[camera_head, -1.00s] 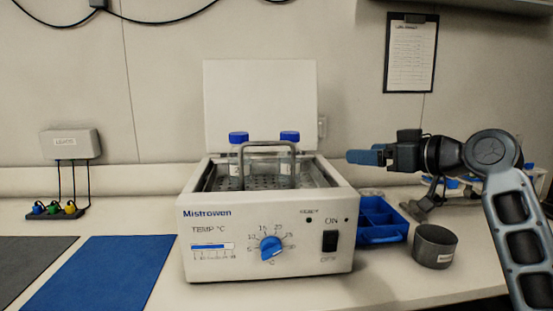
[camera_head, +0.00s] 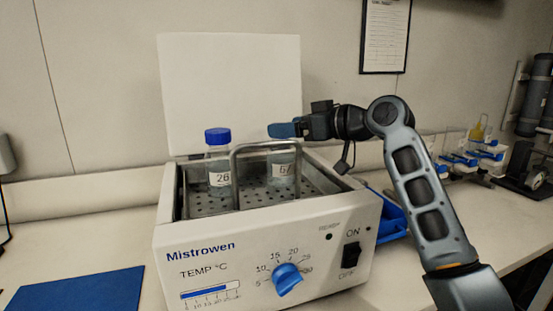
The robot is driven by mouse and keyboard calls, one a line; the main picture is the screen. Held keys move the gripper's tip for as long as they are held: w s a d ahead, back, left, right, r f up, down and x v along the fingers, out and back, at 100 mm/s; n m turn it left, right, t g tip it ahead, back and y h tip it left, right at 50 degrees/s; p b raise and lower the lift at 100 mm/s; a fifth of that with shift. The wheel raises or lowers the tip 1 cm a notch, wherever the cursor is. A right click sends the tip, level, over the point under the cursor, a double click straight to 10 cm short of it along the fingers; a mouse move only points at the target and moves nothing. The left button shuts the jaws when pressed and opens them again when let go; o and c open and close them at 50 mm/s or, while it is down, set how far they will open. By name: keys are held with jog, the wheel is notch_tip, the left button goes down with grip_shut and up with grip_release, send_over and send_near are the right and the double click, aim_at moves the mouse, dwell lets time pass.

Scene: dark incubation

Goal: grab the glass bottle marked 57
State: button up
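The glass bottle marked 57 (camera_head: 283,170) stands upright on the perforated tray of the water bath. Its label is partly blurred, and its cap is hidden behind my gripper. A second glass bottle (camera_head: 218,172) with a blue cap and a label that looks like 26 stands to its left. My gripper (camera_head: 283,130) points left, with its blue fingers level with the top of the 57 bottle in the picture. I cannot tell whether the fingers touch the bottle or only overlap it. The fingers show edge-on, so their opening is hidden.
The white Mistrowen water bath (camera_head: 205,258) has its lid (camera_head: 230,85) raised behind. A metal handle (camera_head: 237,180) arches in front of the bottles. A blue tray (camera_head: 392,222) sits to the right, partly behind my arm. A blue mat (camera_head: 80,290) lies at the left.

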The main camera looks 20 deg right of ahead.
jog(key=p+x, duration=0.1)
jog(key=x, duration=0.4)
jog(key=shift+f, duration=0.15)
jog(key=shift+s, duration=0.1)
grip_shut()
dwell(0.6)
